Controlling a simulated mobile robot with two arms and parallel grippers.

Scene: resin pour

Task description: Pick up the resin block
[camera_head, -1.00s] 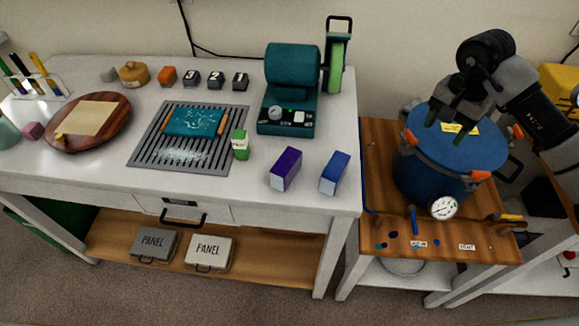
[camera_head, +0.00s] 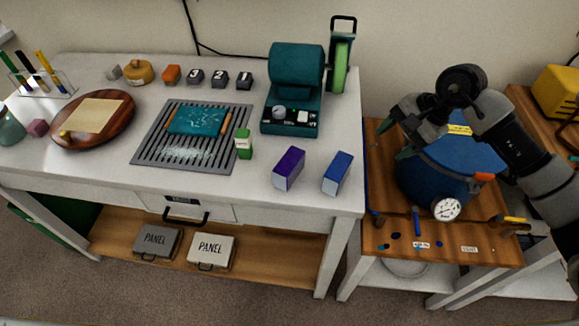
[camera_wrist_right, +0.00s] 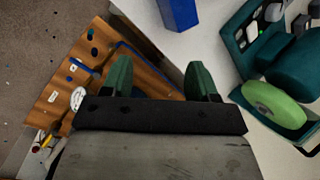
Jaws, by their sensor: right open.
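No block in view is labelled as resin. A purple block (camera_head: 289,168) and a blue block (camera_head: 337,173) stand apart near the white table's right front corner. The blue block also shows at the top of the right wrist view (camera_wrist_right: 180,12). My right gripper (camera_head: 393,138) is over the left side of the blue pot, right of the blocks. Its green fingers are apart and empty in the right wrist view (camera_wrist_right: 160,80). My left gripper is out of view.
A teal machine with a green wheel (camera_head: 292,90) stands behind the blocks. A lidded blue pot (camera_head: 440,175) with a gauge stands on the wooden side table (camera_head: 385,240).

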